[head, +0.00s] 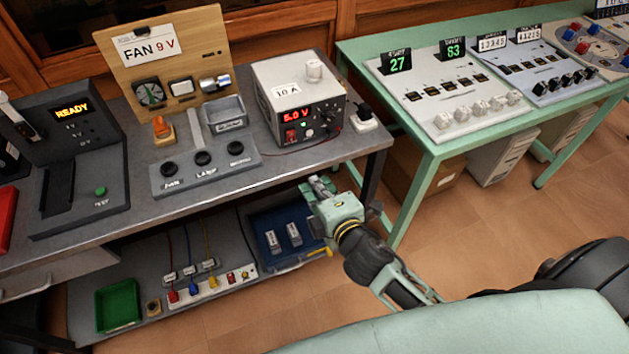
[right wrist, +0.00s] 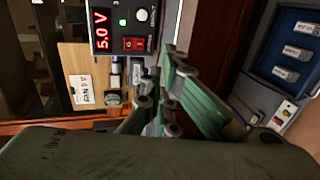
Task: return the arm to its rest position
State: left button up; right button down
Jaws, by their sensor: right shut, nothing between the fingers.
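My right gripper (head: 318,188) is in the head view, in front of the grey workbench's right front corner and above the lower shelf. It is shut and empty. In the right wrist view its green fingers (right wrist: 165,95) meet near the middle of the picture. My right arm comes in from the lower right of the head view. My left gripper is in neither view.
The grey workbench (head: 330,160) holds a power supply (head: 300,100) reading 5.0 V and a READY tester (head: 80,160). The lower shelf holds a blue tray (head: 262,222) and green bin (head: 118,305). A green table (head: 450,150) stands right. Open floor (head: 480,220) lies between.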

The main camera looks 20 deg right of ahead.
jog(key=shift+s, duration=0.1)
jog(key=s+d+f+m+g, duration=0.15)
jog(key=s+f, duration=0.25)
jog(key=f, duration=0.6)
jog(key=s+d+f+m+g, duration=0.1)
jog(key=s+f+m+g, duration=0.25)
jog(key=f, duration=0.55)
jog(key=s+d+f+m+g, duration=0.15)
jog(key=s+f, duration=0.25)
jog(key=f, duration=0.6)
jog(key=s+f+m+g, duration=0.2)
jog(key=s+f, duration=0.4)
jog(key=s, duration=0.4)
jog(key=s+f+m+g, duration=0.3)
jog(key=s+f, duration=0.3)
jog(key=s, duration=0.4)
jog(key=s+d+f+m+g, duration=0.1)
jog(key=s+f+m, duration=0.3)
jog(key=s, duration=0.6)
notch_tip(320, 180, down, 2)
jog(key=shift+s+f+g+h, duration=0.1)
jog(key=shift+s+g+h, duration=0.25)
jog(key=shift+g, duration=0.3)
